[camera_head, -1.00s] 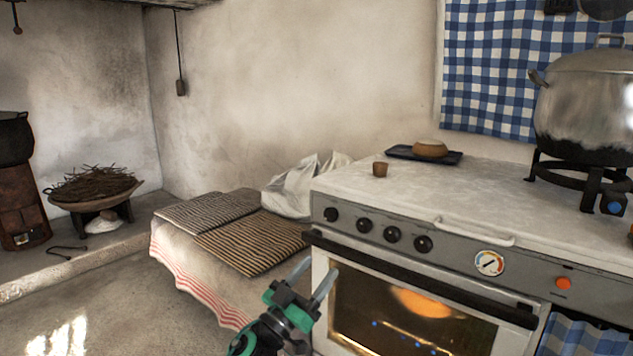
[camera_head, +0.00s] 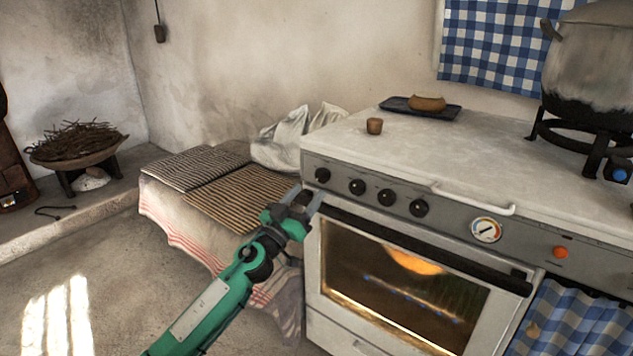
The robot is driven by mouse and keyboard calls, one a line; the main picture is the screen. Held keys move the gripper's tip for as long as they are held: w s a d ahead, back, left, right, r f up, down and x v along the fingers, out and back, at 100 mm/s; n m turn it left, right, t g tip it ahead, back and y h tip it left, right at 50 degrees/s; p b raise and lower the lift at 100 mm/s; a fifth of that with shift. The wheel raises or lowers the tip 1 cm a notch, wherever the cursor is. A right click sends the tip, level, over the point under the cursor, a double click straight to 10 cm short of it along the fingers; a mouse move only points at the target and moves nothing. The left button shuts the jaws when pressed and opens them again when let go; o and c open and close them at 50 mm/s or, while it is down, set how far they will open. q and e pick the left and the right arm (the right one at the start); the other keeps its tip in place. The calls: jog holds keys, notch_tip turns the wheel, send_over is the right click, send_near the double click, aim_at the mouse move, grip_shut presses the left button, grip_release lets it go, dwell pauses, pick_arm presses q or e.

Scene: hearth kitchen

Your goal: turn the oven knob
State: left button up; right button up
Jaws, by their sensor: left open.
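The oven (camera_head: 400,275) is a white and grey stove with a lit window. Several black oven knobs sit in a row on its grey front panel; the leftmost knob (camera_head: 322,175) and the rightmost of the row (camera_head: 418,207) both show. My left gripper (camera_head: 308,198) is open and empty, in front of the panel's left end, just below and left of the leftmost knob. I cannot tell whether a finger touches the oven. My right gripper is not in view.
A black oven door handle (camera_head: 430,250) runs below the knobs, and a white rail (camera_head: 470,199) sticks out above it. A dial (camera_head: 486,230) and an orange button (camera_head: 560,252) are further right. A cloth-covered bench (camera_head: 180,225) stands left of the oven.

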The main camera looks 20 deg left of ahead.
aim_at(319, 178)
pick_arm(q)
jog(key=shift+x, duration=2.75)
jog(key=c, duration=1)
